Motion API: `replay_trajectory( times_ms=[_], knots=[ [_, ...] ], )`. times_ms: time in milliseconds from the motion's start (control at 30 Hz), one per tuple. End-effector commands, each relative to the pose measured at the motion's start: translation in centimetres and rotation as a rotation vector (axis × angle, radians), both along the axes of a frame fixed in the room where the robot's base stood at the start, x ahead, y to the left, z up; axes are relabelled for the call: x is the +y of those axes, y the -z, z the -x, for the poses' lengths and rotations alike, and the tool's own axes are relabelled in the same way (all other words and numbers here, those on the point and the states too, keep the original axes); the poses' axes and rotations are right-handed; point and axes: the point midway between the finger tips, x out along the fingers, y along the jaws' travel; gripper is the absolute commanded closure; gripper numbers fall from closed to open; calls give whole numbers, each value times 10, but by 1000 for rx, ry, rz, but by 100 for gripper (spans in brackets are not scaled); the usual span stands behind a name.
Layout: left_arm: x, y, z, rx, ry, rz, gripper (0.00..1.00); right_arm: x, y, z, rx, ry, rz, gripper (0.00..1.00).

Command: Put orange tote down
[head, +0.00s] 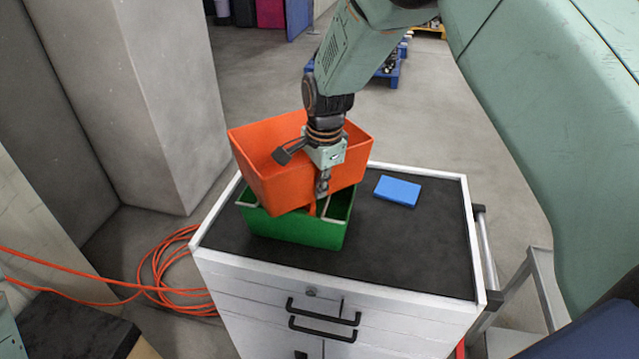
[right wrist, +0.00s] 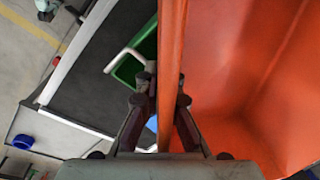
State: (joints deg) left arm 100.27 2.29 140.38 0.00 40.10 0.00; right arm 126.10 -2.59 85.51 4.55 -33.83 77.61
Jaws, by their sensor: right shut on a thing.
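The orange tote (head: 290,180) is an open-topped bin in the head view. It is tilted and appears above the green tote (head: 290,229), overlapping it in the picture; I cannot tell if they touch. My right gripper (head: 322,190) is shut on the near wall of the orange tote. In the right wrist view the gripper's fingers (right wrist: 165,100) pinch the rim of the orange tote (right wrist: 235,70), with the green tote (right wrist: 143,62) and its pale handle beyond. The green tote stands on the cabinet's dark top (head: 410,245). My left gripper is not in view.
A blue block (head: 397,191) lies on the cabinet top, right of the totes. The top's right and front right parts are clear, inside a raised white rim (head: 340,284). An orange cable (head: 165,270) lies on the floor at left. A grey pillar (head: 150,90) stands behind left.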

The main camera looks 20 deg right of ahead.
Motion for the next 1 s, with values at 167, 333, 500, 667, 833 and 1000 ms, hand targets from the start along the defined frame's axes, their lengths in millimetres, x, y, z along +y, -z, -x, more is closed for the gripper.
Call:
replay_trajectory(
  times_ms=[167, 333, 500, 667, 833, 1000],
  knots=[
    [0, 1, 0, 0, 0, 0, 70, 0, 2, -2, -5, 0, 0, 100],
    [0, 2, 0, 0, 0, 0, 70, 0, 5, -2, -5, 0, 0, 100],
    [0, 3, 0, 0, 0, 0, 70, 0, 8, -2, -5, 0, 0, 100],
    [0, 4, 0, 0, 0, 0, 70, 0, 10, -2, -5, 0, 0, 100],
    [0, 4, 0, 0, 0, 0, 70, 0, 11, -2, -4, 0, 0, 86],
    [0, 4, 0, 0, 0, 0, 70, 0, 11, -1, -2, 0, 0, 72]
  ],
)
